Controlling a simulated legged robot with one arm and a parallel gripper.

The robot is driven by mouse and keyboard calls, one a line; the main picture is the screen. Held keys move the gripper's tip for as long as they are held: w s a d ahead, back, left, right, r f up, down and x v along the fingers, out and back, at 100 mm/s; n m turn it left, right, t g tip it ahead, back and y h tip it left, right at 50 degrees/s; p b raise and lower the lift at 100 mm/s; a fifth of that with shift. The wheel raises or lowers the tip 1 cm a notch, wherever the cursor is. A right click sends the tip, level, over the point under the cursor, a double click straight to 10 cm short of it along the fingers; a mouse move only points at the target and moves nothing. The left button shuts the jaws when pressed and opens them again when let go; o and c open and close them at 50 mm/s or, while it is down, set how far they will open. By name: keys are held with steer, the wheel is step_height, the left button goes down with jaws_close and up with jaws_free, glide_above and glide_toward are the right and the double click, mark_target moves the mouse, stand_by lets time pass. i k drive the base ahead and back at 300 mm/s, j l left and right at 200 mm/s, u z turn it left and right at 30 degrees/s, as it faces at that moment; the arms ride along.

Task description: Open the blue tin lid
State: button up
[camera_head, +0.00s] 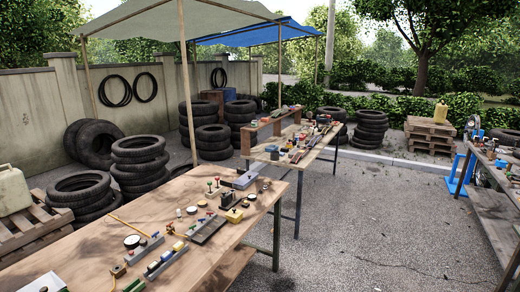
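I cannot clearly make out a blue tin or its lid. Another small blue item (271,149) sits at the near end of the farther table (318,147). A round tin-like thing (132,241) and a pale round thing (192,210) are on the near table, neither clearly blue. My gripper is not in view.
A workbench (495,205) stands at right beside a blue stand (460,172). Tyre stacks (139,160) line the wall. The gravel (370,225) between the tables and workbench is mostly clear.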

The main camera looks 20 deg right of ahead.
mark_target(271, 148)
steer(key=i+l+z, duration=0.7)
steer(key=i, duration=0.45)
steer(key=i+l+z, duration=0.3)
steer(key=i, duration=0.3)
steer(key=i+j+z, duration=0.15)
steer(key=i+z, duration=0.2)
steer(key=i, duration=0.3)
steer(key=i+u, duration=0.1)
steer(key=i, duration=0.4)
steer(key=i+l+u, duration=0.15)
steer(key=i, duration=0.35)
steer(key=i+l+u, duration=0.1)
steer(key=i, duration=0.4)
steer(key=i+u, duration=0.3)
steer(key=u, duration=0.15)
steer(key=i+u, duration=0.3)
steer(key=u, duration=0.15)
steer(key=i+l+u, duration=0.1)
steer(key=i+u, duration=0.3)
steer(key=i+l+u, duration=0.15)
steer(key=u, duration=0.3)
